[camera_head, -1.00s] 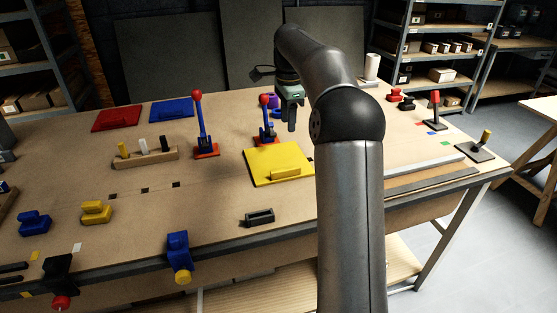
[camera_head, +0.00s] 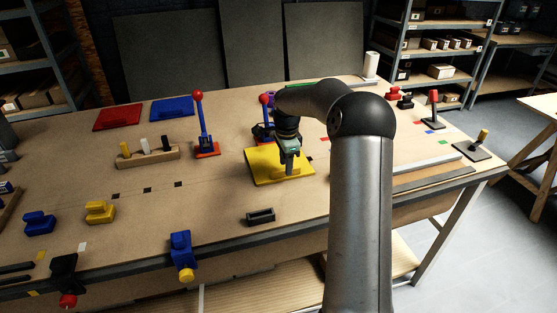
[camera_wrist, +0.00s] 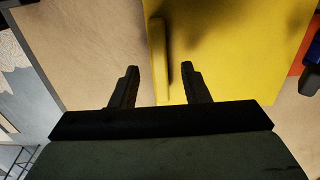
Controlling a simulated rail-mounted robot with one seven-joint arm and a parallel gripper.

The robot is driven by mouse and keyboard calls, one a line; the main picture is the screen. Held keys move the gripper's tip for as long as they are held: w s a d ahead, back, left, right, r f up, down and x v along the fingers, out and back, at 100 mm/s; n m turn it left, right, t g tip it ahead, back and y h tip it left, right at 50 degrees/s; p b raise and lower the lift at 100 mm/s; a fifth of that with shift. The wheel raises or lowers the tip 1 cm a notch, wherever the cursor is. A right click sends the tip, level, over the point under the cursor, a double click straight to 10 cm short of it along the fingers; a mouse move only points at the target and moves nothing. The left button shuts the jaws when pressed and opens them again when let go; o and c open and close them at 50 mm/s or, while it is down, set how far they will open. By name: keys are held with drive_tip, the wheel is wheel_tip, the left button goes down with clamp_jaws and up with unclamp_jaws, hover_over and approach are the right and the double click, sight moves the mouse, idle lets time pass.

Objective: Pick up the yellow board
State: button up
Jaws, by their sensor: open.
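The yellow board (camera_head: 262,168) lies flat on the workbench, with a raised yellow grip bar along its near edge. In the wrist view the board (camera_wrist: 235,50) fills the upper middle and right, and its bar (camera_wrist: 159,50) runs up the picture. My gripper (camera_head: 289,172) is over the near part of the board and hides much of the bar in the head view. In the wrist view my gripper (camera_wrist: 160,84) is open, with one finger on each side of the bar's line. Nothing is held. I cannot tell whether the fingers touch the board.
A lever with a red knob (camera_head: 265,100) stands just behind the board, and another red-knobbed lever (camera_head: 199,98) stands left. A black holder (camera_head: 260,216) lies in front. Red (camera_head: 118,117) and blue (camera_head: 172,108) boards lie at the back left. Bare bench (camera_head: 190,215) shows left of the holder.

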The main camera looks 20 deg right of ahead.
drive_tip(key=shift+f, duration=0.65)
clamp_jaws()
drive_tip(key=shift+r, duration=0.1)
drive_tip(key=shift+r, duration=0.15)
